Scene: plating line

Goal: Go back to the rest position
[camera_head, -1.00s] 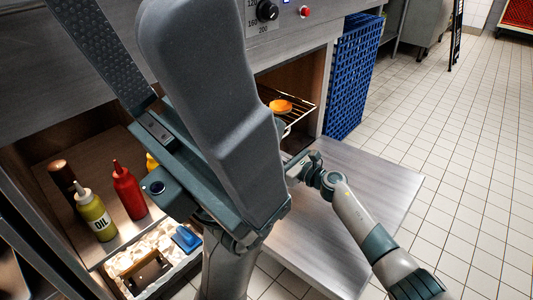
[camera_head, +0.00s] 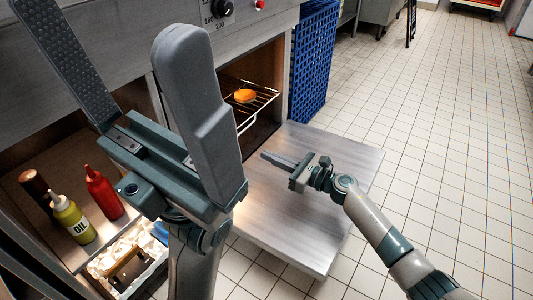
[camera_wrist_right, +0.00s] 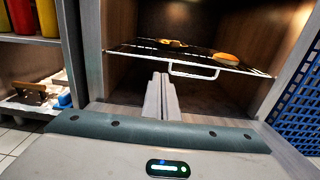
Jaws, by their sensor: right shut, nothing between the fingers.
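My left gripper (camera_head: 105,25) is large in the head view, its two long fingers wide apart with nothing between them. One finger shows a dark ribbed pad, the other a smooth grey back. My right gripper (camera_head: 266,155) is shut and empty over the lowered steel oven door (camera_head: 320,215). In the right wrist view its closed fingers (camera_wrist_right: 161,97) point at the oven opening, below the front of the wire rack (camera_wrist_right: 120,52). The rack is partly hidden by my left gripper in the head view.
A round orange item (camera_head: 245,96) lies on the rack. A blue crate stack (camera_head: 315,60) stands beside the oven.

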